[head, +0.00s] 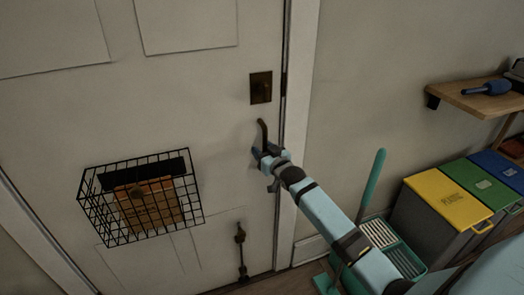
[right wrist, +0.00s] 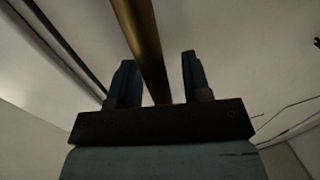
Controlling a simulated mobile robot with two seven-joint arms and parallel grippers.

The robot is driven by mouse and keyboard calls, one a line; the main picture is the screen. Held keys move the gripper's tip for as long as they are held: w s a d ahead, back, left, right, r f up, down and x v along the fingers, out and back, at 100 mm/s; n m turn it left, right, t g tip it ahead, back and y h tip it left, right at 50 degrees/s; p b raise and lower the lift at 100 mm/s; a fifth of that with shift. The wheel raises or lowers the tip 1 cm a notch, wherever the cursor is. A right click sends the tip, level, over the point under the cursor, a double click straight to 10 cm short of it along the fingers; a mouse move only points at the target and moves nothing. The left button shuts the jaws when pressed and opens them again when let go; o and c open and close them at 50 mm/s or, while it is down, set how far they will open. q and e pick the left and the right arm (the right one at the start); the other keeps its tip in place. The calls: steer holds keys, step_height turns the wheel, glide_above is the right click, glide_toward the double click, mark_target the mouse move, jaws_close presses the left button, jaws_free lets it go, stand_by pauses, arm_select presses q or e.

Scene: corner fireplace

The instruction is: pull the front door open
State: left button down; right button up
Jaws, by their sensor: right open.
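The front door (head: 190,80) is a pale panelled door filling the left and middle of the head view, and it looks shut against its frame. A dark curved door handle (head: 262,131) is near its right edge, below a square lock plate (head: 260,87). My right gripper (head: 262,153) is at the lower part of the handle. In the right wrist view the brass handle bar (right wrist: 143,45) runs between the two open fingers of the gripper (right wrist: 158,82), with gaps on both sides. My left gripper is not in view.
A black wire basket (head: 100,205) with a brown item hangs on the door. A bolt (head: 240,250) sits low on the door. At right are a teal brush (head: 371,185), coloured bins (head: 447,200) and a wooden shelf (head: 478,101).

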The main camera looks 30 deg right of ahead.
steer(key=shift+w, duration=0.4)
steer(key=shift+c, duration=0.3)
jaws_close()
